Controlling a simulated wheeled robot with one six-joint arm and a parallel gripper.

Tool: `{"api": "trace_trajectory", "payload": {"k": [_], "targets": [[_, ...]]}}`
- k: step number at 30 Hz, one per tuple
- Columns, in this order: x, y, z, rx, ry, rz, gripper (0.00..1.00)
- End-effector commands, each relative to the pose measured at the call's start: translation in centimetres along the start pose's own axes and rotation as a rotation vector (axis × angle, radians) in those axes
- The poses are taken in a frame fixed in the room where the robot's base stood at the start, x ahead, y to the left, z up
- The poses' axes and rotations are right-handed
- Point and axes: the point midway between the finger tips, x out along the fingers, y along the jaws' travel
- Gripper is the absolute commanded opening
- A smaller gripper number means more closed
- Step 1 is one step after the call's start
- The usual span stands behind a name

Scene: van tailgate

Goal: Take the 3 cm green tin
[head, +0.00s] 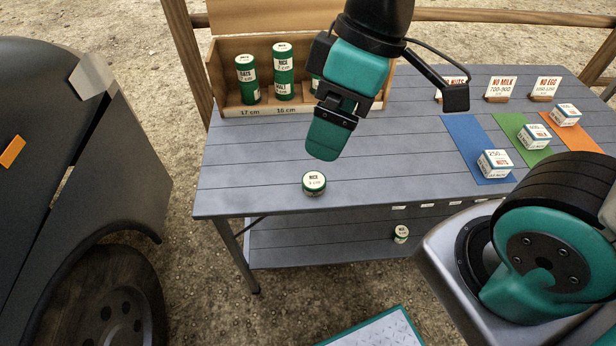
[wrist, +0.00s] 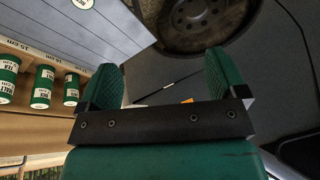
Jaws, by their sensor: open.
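A short green tin (head: 314,184) with a white lid, whose label seems to read 3 cm, stands upright near the table's front edge in the head view. What looks like its lid (wrist: 83,4) is cut off at the top edge of the wrist view. Another short green tin (head: 401,234) stands on the lower shelf; its label is too small to read. My gripper (head: 324,142) is above the table, behind and above the upper tin, apart from it. In the wrist view my gripper (wrist: 165,82) is open with nothing between its fingers.
A wooden rack (head: 232,112) with taller green tins stands at the back left of the grey table (head: 235,180). Blue, green and orange mats with small boxes (head: 495,163) and cards are on the right. A dark vehicle (head: 75,170) is at left.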

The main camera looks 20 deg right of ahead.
Motion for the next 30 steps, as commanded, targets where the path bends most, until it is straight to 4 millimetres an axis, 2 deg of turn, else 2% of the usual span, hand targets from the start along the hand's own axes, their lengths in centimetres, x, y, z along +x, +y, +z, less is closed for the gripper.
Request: {"api": "trace_trajectory", "payload": {"k": [1,6,9,12,18,23,30], "targets": [[1.3,1.8,-0.6,-0.098,-0.026,0.011,0.91],[5.5,8.3,-2.1,-0.533,-0.128,0.052,0.91],[8.0,11.5,-2.4,-0.770,-0.198,0.056,0.91],[10.1,13.9,-2.4,-0.963,-0.259,0.045,0.91],[12.4,16.2,-2.2,-1.165,-0.324,0.023,0.91],[14.8,16.8,-1.6,-1.189,-0.332,0.016,0.91],[20.0,17.8,-0.3,-1.188,-0.331,0.016,0.91]]}}
